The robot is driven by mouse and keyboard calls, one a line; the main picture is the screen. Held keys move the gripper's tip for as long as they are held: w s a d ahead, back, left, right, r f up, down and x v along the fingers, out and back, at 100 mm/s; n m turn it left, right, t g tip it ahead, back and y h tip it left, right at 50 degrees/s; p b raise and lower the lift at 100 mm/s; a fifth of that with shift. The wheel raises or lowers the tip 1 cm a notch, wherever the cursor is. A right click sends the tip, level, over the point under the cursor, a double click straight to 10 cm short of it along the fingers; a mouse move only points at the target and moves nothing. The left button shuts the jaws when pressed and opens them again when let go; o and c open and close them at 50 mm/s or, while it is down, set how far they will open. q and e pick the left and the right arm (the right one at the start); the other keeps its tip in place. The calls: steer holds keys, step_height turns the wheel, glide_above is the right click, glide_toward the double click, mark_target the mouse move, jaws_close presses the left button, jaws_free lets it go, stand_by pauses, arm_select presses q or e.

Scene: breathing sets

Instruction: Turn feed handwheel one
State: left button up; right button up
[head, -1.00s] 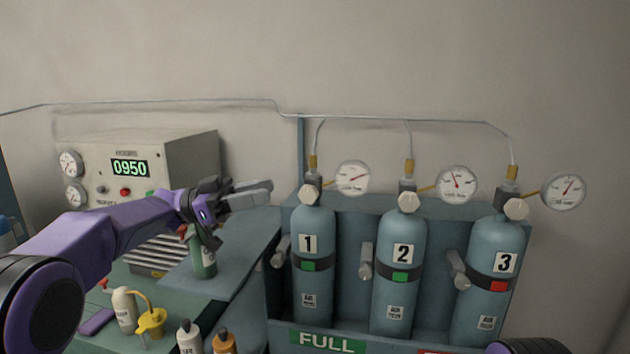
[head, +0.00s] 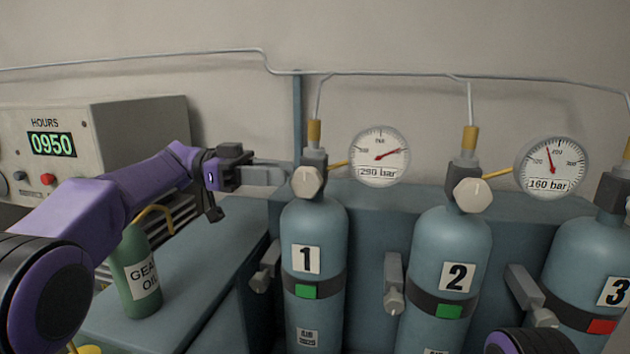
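Feed handwheel one is the pale faceted knob (head: 308,182) on the valve of the blue cylinder marked 1 (head: 313,228). My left gripper (head: 283,174) comes in from the left at the knob's height. Its grey fingers point right, with their tips close to the knob's left side. I cannot tell whether they touch it, or how far apart the fingers are. The gauge (head: 379,157) beside this valve reads about 290 bar. My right gripper is out of view; only part of my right arm shows at the bottom right.
Cylinder 2 (head: 443,240) has its own knob (head: 470,195) and a 160 bar gauge (head: 551,168). Cylinder 3 (head: 588,260) stands at the right edge. A green gear oil bottle (head: 137,275) stands under my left arm, near the HOURS panel box (head: 90,125).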

mark_target(320, 176)
arm_select(q)
steer(key=d, duration=0.4)
steer(key=s+d, duration=0.1)
steer(key=d, duration=0.1)
steer(key=shift+d, duration=0.4)
steer(key=shift+s+d, duration=0.2)
steer(key=shift+d, duration=0.1)
steer(key=shift+a, duration=0.1)
